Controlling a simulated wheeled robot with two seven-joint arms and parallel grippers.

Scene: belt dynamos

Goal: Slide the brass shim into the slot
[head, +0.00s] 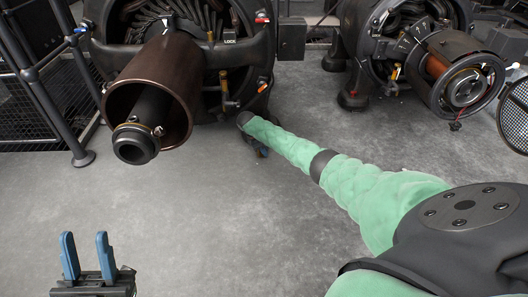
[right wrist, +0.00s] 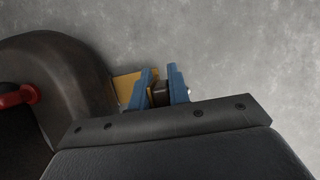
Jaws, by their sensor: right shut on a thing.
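In the right wrist view, my right gripper (right wrist: 165,88) has its blue fingers closed around a small dark block with a brownish top. A flat brass-yellow plate, the brass shim (right wrist: 128,84), shows just left of the fingers and passes behind the left one. The shim's left end is close to a dark rounded machine part (right wrist: 75,62); I cannot tell whether they touch. The slot cannot be made out. In the head view, my right gripper (head: 262,150) is low beside the left machine's base, mostly hidden by my arm. My left gripper (head: 85,245) is open and empty at the lower left.
The left machine (head: 205,50) has a brown open cylinder (head: 160,85) sticking out toward me. Another machine (head: 405,45) stands at the right, beside a mesh disc (head: 516,112). Dark railing (head: 45,90) runs along the left. The grey floor (head: 200,220) between is clear.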

